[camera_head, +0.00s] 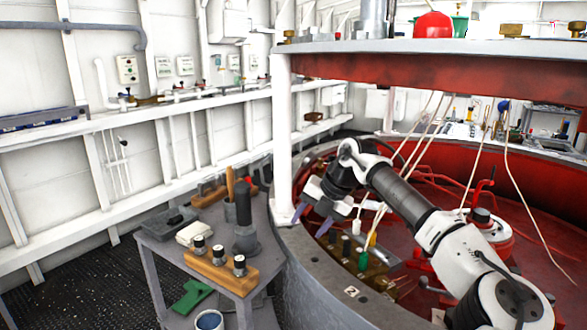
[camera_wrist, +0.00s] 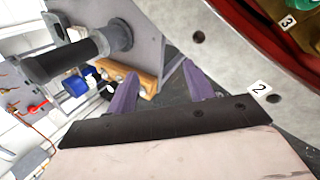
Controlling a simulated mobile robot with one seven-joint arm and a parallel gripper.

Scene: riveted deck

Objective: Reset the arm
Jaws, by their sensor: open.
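My gripper (camera_head: 311,220) is at the end of my white and black arm, which reaches across the red-lined round well from the lower right. In the head view its two purple fingers point down near the well's grey rim (camera_head: 318,290). In the wrist view the fingers of my gripper (camera_wrist: 159,72) stand apart, with nothing held between them. Beyond them are the edge of a grey table and a wooden block (camera_wrist: 145,76).
The grey table (camera_head: 171,258) left of the well holds a dark cylinder (camera_head: 245,225), a wooden block with several knobs (camera_head: 215,268) and a folded cloth (camera_head: 194,232). A white post (camera_head: 283,140) stands close to my gripper. Cords hang over the well. A red dome (camera_head: 433,26) sits on the upper ledge.

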